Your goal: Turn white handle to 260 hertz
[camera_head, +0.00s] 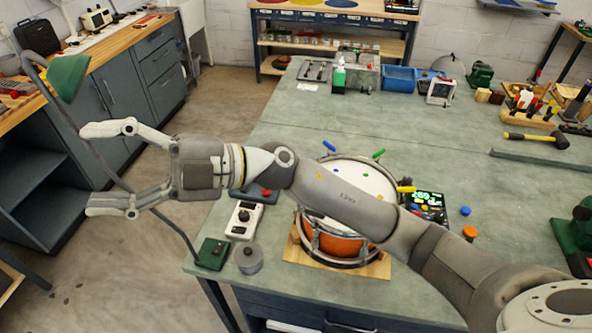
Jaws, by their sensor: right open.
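A drum (335,240) with an orange shell and pale head stands on a wooden board on the bench. Coloured handles show around its rim: blue (329,146), green (379,153) and yellow (406,189). I cannot make out a white handle; my right arm crosses over the drum and hides part of its rim. A dark tuner (428,203) beside the drum shows green digits that look like 269, partly hard to read. My right gripper (88,170) is open and empty, out over the floor left of the bench. My left gripper is not in view.
A white box with a black knob (244,220), a green lamp base (212,253) and a grey round weight (248,258) stand at the bench's left edge. The lamp's arm rises near my gripper. A mallet (537,139) lies at right. The bench's middle back is clear.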

